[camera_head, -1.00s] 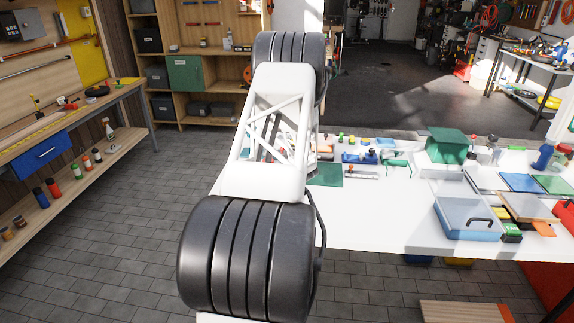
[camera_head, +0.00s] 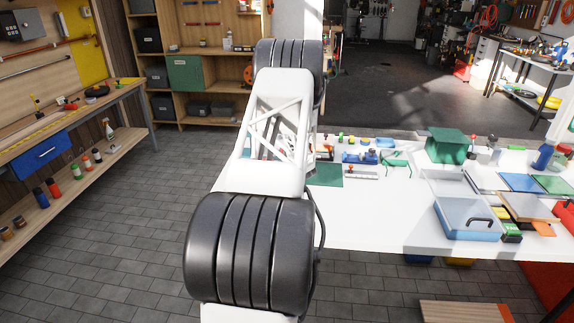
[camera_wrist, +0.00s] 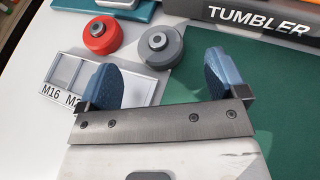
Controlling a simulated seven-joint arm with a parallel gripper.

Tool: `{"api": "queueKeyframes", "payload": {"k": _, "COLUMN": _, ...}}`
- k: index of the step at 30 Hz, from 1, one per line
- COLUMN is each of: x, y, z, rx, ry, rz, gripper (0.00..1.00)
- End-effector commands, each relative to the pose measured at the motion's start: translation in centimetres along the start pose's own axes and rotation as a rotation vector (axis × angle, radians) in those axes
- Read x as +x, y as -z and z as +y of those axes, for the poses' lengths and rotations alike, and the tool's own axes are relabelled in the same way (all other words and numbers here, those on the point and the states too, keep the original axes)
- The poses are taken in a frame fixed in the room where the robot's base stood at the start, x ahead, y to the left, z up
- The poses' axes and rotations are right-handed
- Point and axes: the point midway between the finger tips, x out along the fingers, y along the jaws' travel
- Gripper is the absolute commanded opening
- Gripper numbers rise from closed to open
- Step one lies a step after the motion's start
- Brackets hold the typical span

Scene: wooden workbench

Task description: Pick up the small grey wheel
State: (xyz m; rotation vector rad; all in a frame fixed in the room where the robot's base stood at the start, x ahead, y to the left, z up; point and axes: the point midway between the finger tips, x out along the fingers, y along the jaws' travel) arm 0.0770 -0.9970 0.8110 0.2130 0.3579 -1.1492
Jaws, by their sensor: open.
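The small grey wheel (camera_wrist: 160,46) shows in the wrist view at the top middle, a round grey disc with a raised hub. It lies beyond my gripper (camera_wrist: 166,80), whose two blue fingertips are spread apart with nothing between them. In the picture the wheel sits above the gap between the fingers, apart from both. A similar red wheel (camera_wrist: 103,35) lies just left of it. In the head view my arm hides the gripper, and I cannot make out the grey wheel there.
A tray labelled M16 (camera_wrist: 62,72) lies below the wheels, partly behind the left finger. A green mat (camera_wrist: 286,112) is on the right. A dark box marked TUMBLER (camera_wrist: 255,18) stands at the top right.

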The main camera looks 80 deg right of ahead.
Motion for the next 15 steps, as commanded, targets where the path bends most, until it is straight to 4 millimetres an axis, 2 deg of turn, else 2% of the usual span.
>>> {"api": "queueKeyframes", "payload": {"k": 15, "x": 0.75, "y": -0.08, "z": 0.03, "rx": 0.000, "ry": 0.000, "rz": -0.001, "gripper": 0.91}}
